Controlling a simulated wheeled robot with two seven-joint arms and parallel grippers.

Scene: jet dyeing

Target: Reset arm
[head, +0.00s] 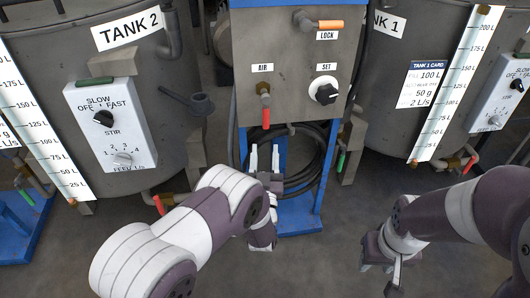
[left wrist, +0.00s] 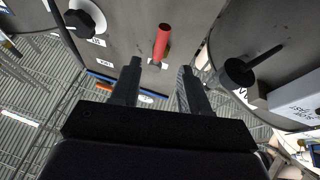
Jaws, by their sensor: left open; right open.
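My left gripper (head: 264,160) is in front of the lower part of the grey control panel (head: 285,60), below the red AIR valve handle (head: 266,110). Its two fingers point up and stand apart, with nothing between them. In the left wrist view the open fingers (left wrist: 157,85) show with the red handle (left wrist: 162,42) beyond the gap, apart from them. My right gripper (head: 385,270) hangs low at the right, over the floor; its fingers are small and partly hidden by its own wrist, and no object shows in it.
TANK 2 (head: 150,60) with its white STIR box (head: 110,125) stands left, TANK 1 (head: 390,120) right. The panel carries a black SET knob (head: 323,93) and an orange LOCK handle (head: 331,24). A coiled black hose (head: 318,160) hangs below. Floor between the arms (head: 320,255) is clear.

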